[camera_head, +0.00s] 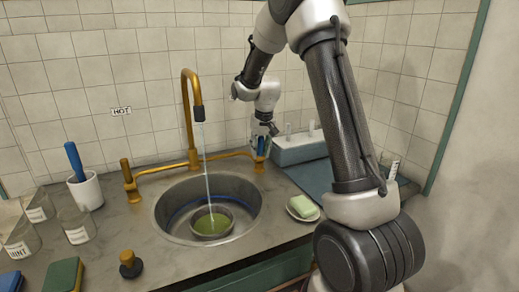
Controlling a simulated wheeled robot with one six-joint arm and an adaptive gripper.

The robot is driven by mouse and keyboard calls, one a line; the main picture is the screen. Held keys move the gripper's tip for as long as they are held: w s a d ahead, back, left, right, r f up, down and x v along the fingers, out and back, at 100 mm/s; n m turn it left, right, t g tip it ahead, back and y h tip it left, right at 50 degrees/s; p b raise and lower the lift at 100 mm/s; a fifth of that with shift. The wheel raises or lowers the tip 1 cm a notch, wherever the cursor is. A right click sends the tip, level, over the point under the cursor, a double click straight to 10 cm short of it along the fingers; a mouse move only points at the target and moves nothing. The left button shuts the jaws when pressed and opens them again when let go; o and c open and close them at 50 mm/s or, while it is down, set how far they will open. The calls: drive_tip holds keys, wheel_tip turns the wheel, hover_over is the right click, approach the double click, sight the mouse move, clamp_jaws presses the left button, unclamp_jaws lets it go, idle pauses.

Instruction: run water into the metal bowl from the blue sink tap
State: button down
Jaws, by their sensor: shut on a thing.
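The brass faucet (188,105) arches over the round sink (168,225), and a thin stream of water (207,175) falls from its dark nozzle. The metal bowl (228,212) sits upright in the sink under the stream, with greenish liquid showing inside. The blue sink tap (261,148) is the handle at the right end of the brass fitting. My gripper (262,137) reaches down from behind and is shut on this blue tap; its fingers partly hide the handle.
An orange-handled tap (127,175) stands left, below a HOT label (121,111). A white cup (86,190) with a blue tool, glass jars (75,222), a sponge (63,278) and a dark stopper (130,264) are left. A soap dish (303,213) and grey-blue rack (298,149) are right.

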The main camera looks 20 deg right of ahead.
drive_tip(key=shift+s+t, duration=0.1)
drive_tip(key=shift+t, duration=0.3)
drive_tip(key=c, duration=1.3)
unclamp_jaws()
drive_tip(key=v, duration=1.2)
